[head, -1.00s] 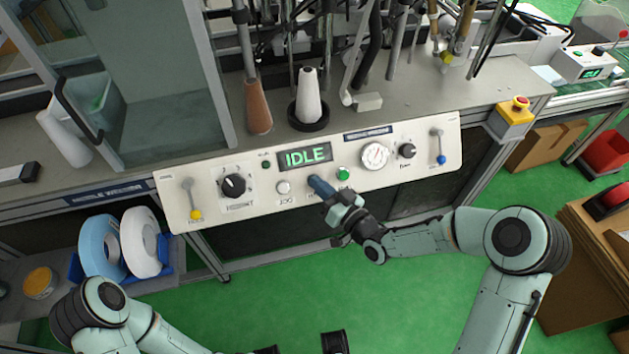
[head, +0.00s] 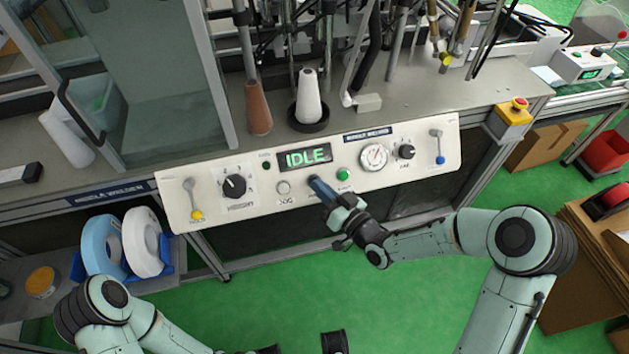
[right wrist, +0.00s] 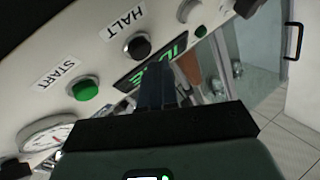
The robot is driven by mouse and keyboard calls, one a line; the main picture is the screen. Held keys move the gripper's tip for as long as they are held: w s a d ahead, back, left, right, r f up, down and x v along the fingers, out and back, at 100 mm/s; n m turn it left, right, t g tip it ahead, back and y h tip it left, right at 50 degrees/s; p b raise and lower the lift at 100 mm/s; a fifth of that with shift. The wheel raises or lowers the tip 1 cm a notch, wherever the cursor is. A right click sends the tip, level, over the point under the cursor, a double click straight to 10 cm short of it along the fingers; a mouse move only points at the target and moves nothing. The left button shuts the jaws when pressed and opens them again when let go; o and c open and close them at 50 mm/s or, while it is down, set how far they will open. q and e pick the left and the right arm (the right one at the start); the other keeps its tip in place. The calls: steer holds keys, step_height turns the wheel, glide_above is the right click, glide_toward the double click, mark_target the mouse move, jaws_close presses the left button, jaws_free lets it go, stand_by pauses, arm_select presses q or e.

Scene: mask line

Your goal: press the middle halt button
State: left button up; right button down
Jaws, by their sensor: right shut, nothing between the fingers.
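The white control panel (head: 215,205) carries a row of buttons under a display (head: 305,157) that reads IDLE in green. The middle button, black and labelled HALT (right wrist: 137,46), shows in the right wrist view; in the head view my right gripper covers it. My right gripper (head: 317,184) is shut and empty, its fingertips at the panel between the white JOG button (head: 284,188) and the green START button (head: 343,174). In the right wrist view the fingers (right wrist: 156,70) end close to the halt button; I cannot tell whether they touch it.
A dial gauge (head: 374,157), a black knob (head: 234,186) and two levers, yellow-tipped (head: 196,214) and blue-tipped (head: 440,160), sit on the same panel. A yellow box with a red button (head: 516,112) stands at the bench's right corner. The green floor in front is clear.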

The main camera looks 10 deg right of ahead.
arm_select(q)
step_height(320, 180, up, 3)
steer(key=shift+w+f+p, duration=0.1)
steer(key=shift+w+p, duration=0.05)
steer(key=shift+p, duration=1)
arm_select(e)
steer(key=s+r, duration=0.1)
steer(key=s, duration=0.1)
steer(key=s+r, duration=0.1)
steer(key=r, duration=0.1)
steer(key=shift+s+d+r, duration=0.1)
steer(key=shift+s, duration=0.3)
